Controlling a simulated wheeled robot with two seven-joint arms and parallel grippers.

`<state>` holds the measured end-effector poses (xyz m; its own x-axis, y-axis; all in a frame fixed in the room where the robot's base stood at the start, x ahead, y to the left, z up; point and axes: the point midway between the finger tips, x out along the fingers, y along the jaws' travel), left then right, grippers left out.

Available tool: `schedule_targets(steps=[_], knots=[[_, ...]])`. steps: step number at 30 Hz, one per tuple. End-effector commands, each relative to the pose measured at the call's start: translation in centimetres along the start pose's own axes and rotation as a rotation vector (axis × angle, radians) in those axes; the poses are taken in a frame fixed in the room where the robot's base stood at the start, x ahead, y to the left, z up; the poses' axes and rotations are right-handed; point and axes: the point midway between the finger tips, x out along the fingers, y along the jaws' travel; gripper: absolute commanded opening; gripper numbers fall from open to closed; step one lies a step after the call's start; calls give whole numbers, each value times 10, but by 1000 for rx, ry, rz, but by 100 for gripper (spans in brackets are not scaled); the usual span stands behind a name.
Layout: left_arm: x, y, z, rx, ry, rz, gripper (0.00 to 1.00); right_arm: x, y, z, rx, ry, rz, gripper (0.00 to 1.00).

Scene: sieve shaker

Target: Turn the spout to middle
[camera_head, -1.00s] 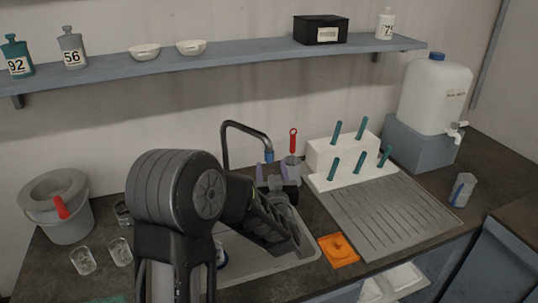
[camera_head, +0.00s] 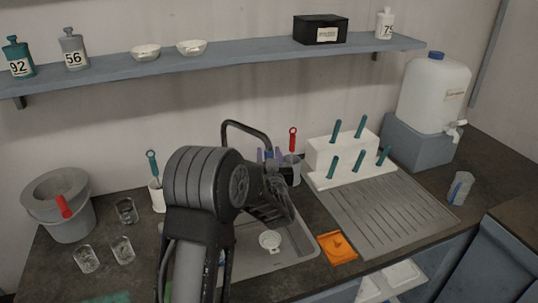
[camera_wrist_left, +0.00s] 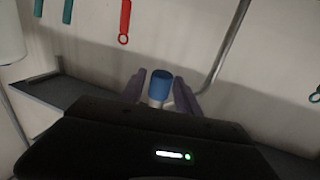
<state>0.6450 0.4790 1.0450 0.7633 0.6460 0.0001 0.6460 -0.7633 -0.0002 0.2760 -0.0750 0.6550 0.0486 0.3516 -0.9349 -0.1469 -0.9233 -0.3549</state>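The spout (camera_head: 246,125) is a dark bent tube that rises behind the sink and arches to the right. Its blue tip (camera_wrist_left: 160,83) shows in the left wrist view, between the two purple fingers of my left gripper (camera_wrist_left: 160,90). The fingers stand apart, with narrow gaps on both sides of the tip, so the gripper looks open around it. In the head view my left gripper (camera_head: 269,156) is at the spout's end and mostly covers the tip. My right gripper is not in view.
The sink (camera_head: 290,246) lies below, with a white round drain piece (camera_head: 270,241). A cup with a red-handled brush (camera_head: 293,140) stands just right of the gripper. A white rack (camera_head: 322,155) with several teal handles is farther right. Several glasses (camera_head: 122,249) stand left.

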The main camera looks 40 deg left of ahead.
Motion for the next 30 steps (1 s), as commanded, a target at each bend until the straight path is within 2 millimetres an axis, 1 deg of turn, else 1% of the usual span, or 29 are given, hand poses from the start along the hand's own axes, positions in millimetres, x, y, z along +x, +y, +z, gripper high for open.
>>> schedule_targets(steps=[1,12,14,30], knots=[[0,0,0,0,0,0,34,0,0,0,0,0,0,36],[0,0,0,0,0,0,4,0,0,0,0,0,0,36],[0,0,0,0,0,0,0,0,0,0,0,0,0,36],[0,0,0,0,0,0,0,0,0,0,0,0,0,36]])
